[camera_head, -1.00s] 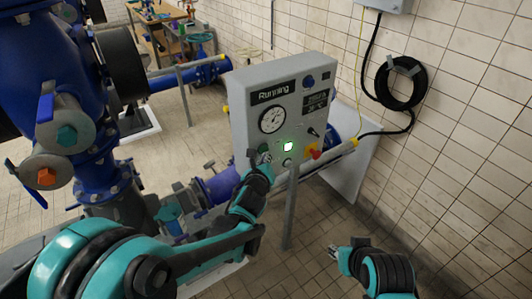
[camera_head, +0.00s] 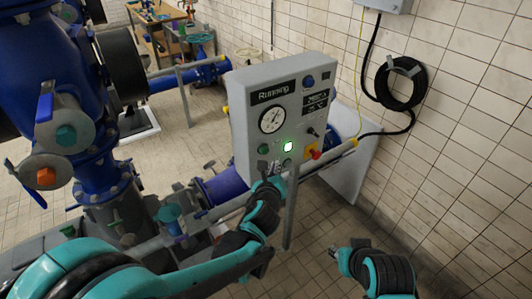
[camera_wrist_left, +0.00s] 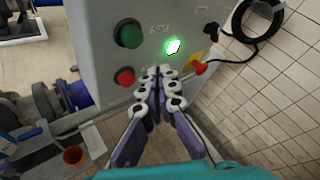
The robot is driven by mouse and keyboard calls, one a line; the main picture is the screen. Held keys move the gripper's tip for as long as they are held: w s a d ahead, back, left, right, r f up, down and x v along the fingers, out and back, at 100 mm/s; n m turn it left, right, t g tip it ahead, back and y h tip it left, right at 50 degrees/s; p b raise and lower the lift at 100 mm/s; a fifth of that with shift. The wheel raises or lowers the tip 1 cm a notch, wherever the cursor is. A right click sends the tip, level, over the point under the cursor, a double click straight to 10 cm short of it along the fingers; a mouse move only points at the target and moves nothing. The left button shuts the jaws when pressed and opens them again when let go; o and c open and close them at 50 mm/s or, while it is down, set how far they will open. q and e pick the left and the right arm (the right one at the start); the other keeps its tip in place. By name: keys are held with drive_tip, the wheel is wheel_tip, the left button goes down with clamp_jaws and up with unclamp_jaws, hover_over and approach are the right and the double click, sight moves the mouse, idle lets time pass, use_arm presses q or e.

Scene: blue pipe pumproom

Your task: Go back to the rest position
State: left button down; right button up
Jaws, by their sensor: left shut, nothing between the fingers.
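My left gripper (camera_head: 276,178) is shut and empty, in front of the lower part of the grey control panel (camera_head: 240,115). In the left wrist view its fingertips (camera_wrist_left: 161,74) are together, below a lit green button (camera_wrist_left: 172,46) and to the right of a red button (camera_wrist_left: 124,76). I cannot tell how far they are from the panel face. A darker green button (camera_wrist_left: 128,35) sits above the red one. The panel sign reads "Running". My right gripper (camera_head: 336,254) is low at the right in the head view, away from the panel; its finger opening is unclear.
A red-and-yellow switch (camera_head: 312,152) is on the panel's right side. The panel's post (camera_head: 290,215) stands below. Blue pipework (camera_head: 85,100) fills the left. A tiled wall (camera_head: 460,130) with a coiled black hose (camera_head: 423,82) is at the right.

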use_arm(q)
drive_tip(key=s+a+f+n+g+y+b, duration=0.1)
drive_tip(key=s+a+f+n+g+b, duration=0.1)
drive_tip(key=s+a+f+n+b, duration=0.4)
drive_tip(key=s+a+f+n+g+y+b, duration=0.25)
drive_tip(key=s+a+n, duration=0.25)
drive_tip(key=a+n, duration=0.45)
drive_tip(key=s+a+f+n+g+h+b, duration=0.1)
drive_tip(key=s+a+f+n+g+b, duration=0.1)
drive_tip(key=s+f+n+b, duration=0.4)
drive_tip(key=s+f+n, duration=0.4)
drive_tip(key=s+n, duration=0.4)
drive_tip(key=n, duration=0.2)
drive_tip(key=shift+a+g+h, duration=0.25)
drive_tip(key=shift+g+h, duration=0.1)
